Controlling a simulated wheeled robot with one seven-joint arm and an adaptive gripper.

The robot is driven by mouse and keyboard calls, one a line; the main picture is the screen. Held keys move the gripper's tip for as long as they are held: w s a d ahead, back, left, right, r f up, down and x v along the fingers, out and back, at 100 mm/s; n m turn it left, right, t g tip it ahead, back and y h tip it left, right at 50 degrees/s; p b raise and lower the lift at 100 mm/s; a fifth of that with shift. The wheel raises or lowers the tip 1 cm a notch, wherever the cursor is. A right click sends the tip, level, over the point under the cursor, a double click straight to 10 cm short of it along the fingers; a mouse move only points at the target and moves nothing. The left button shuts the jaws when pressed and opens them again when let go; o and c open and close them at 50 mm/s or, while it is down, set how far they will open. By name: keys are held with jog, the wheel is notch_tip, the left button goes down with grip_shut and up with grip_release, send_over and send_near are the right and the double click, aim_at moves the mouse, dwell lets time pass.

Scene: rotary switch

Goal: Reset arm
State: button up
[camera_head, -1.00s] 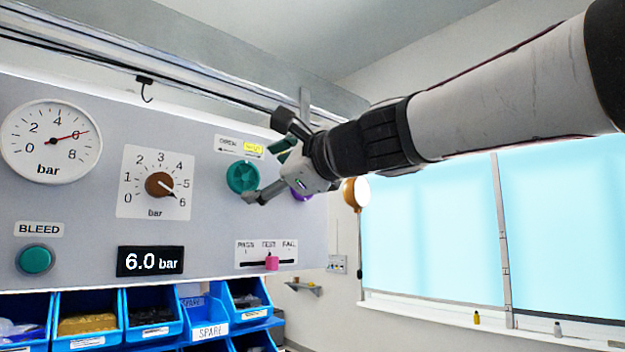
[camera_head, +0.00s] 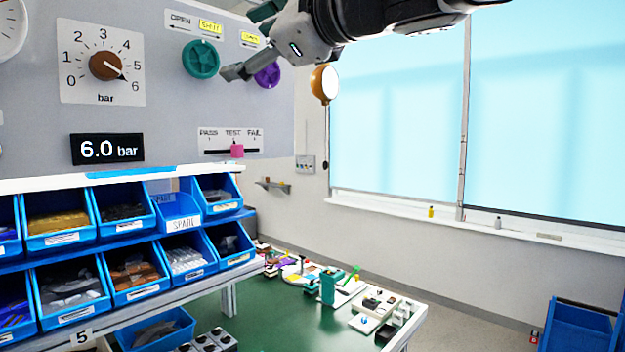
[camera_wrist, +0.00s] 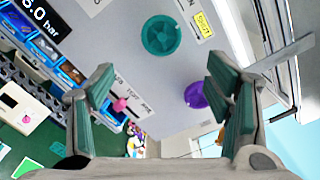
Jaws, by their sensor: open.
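My gripper (camera_head: 248,40) is at the top of the head view, in front of the panel's right part, open and empty. In the wrist view my gripper (camera_wrist: 160,100) shows two green-padded fingers spread apart with nothing between them. The brown rotary knob (camera_head: 106,66) points near 6 on its bar scale, and the display (camera_head: 107,149) reads 6.0 bar. A green round knob (camera_head: 200,59) is left of the gripper. A purple knob (camera_head: 267,75) is just below it, partly covered. Both also show in the wrist view, green (camera_wrist: 161,36) and purple (camera_wrist: 195,94).
A pink slider (camera_head: 237,151) stands near TEST. Blue bins (camera_head: 62,229) line the shelf below the panel. A green bench (camera_head: 270,325) holds small parts at its far end. Open space lies before the window.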

jog(key=s+d+f+n+g+h+b, duration=0.15)
jog(key=d+f+n+h, duration=0.35)
jog(key=f, duration=0.7)
jog(key=s+d+f+n+g+h+b, duration=0.1)
jog(key=s+d+f+n+h, duration=0.15)
jog(key=d+f, duration=0.75)
jog(key=s+d+f+n+g+h, duration=0.1)
jog(key=s+d+f+n+h, duration=0.1)
jog(key=f, duration=0.5)
jog(key=s+d+f+n+g+h+b, duration=0.1)
jog(key=s+d+f+n+h, duration=0.1)
jog(key=d+f, duration=0.5)
jog(key=s+d+f+n+g+h+b, duration=0.1)
jog(key=s+d+f+n+h, duration=0.1)
jog(key=s+f, duration=0.4)
notch_tip(320, 180, down, 2)
jog(key=d+n, duration=0.1)
jog(key=d, duration=0.1)
jog(key=shift+d, duration=0.4)
jog(key=shift+n+g, duration=0.25)
